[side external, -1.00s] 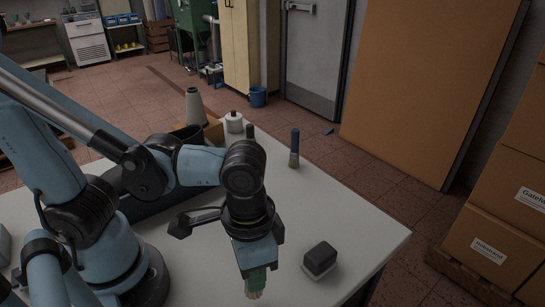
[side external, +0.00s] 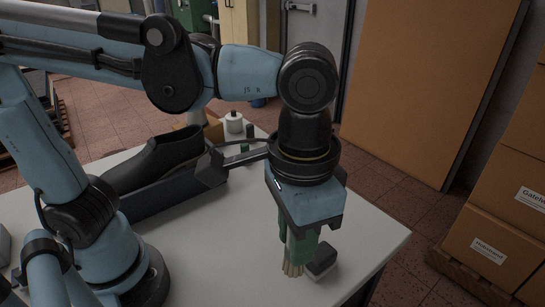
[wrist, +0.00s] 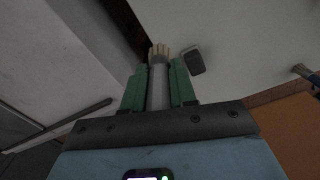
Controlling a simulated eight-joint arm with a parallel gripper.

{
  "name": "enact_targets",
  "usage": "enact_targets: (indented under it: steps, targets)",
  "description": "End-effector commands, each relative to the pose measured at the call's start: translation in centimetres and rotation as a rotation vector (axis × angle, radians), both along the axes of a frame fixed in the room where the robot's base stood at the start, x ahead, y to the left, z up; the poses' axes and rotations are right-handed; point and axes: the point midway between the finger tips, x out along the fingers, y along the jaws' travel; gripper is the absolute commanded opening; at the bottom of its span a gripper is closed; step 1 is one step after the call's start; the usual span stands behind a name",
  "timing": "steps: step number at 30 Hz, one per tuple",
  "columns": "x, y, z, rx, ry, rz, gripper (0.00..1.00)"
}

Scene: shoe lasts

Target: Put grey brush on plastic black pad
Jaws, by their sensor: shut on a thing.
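My gripper (side external: 300,240) points down with its green fingers shut on the grey brush. The brush's pale bristles (side external: 292,269) stick out below the fingers. In the wrist view, the grey brush (wrist: 158,87) has its grey handle between the two green fingers (wrist: 158,76), bristles outward. The plastic black pad (side external: 324,258) is a small dark block with a lighter lower part on the table, just right of the bristles in the side view and partly hidden by my gripper. It also shows in the wrist view (wrist: 194,62), right of the bristles.
A dark shoe (side external: 155,163) rests in a long dark holder left of my gripper. A white lidded pot (side external: 234,122) and small dark-green items stand at the back of the table (side external: 215,255).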

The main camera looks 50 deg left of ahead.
Motion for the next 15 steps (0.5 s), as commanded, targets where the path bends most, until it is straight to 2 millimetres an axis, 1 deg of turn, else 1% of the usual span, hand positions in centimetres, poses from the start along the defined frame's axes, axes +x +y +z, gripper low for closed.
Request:
enact_targets:
  steps: [1, 3, 6, 8, 11, 15]
  targets:
    - [0.3, -0.8, 0.5, 0.0, 0.0, -0.001, 0.0]
    - [0.6, -1.4, 0.9, 0.0, 0.0, -0.001, 0.0]
    - [1.2, -1.8, 1.0, 0.0, 0.0, 0.002, 0.0]
    - [1.8, -1.5, 0.6, 0.0, 0.0, 0.005, 0.0]
    - [3.4, -0.6, -0.5, 0.0, 0.0, 0.008, 0.0]
    - [5.9, 0.9, -2.3, 0.0, 0.0, 0.008, 0.0]
